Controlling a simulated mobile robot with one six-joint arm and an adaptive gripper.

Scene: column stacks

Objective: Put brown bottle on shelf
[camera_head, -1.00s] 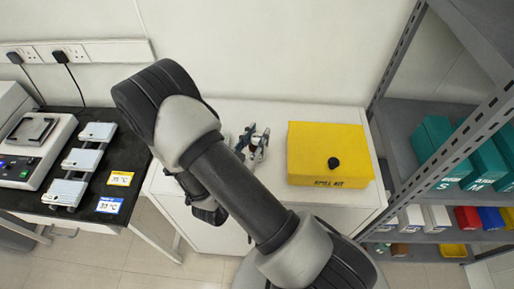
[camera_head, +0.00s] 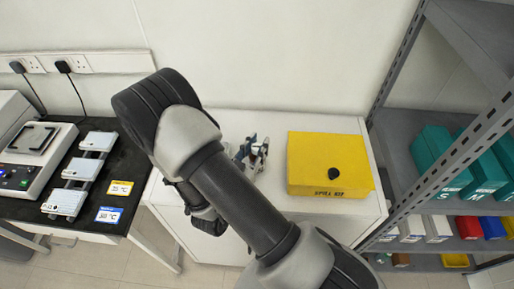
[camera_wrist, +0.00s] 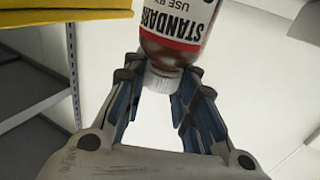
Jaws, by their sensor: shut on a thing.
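The brown bottle (camera_wrist: 185,22) has a white label with a dark red band, lettered "STANDARD" and "USE BY". Its white cap (camera_wrist: 162,78) lies between the fingers of my gripper (camera_wrist: 160,86) in the wrist view. My gripper is shut on the bottle at its cap end. In the head view my gripper (camera_head: 252,152) is over the white cabinet, left of the yellow box, and my arm hides part of it. The grey shelf (camera_head: 398,124) stands at the right. Its edge also shows at the left of the wrist view (camera_wrist: 32,100).
A yellow spill kit box (camera_head: 325,152) sits on the white cabinet (camera_head: 235,118). Teal binders (camera_head: 440,160) stand on the shelf's right part; small bins (camera_head: 468,228) are below. A metal upright (camera_head: 450,160) fronts the shelf. A black bench (camera_head: 105,200) with instruments is at left.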

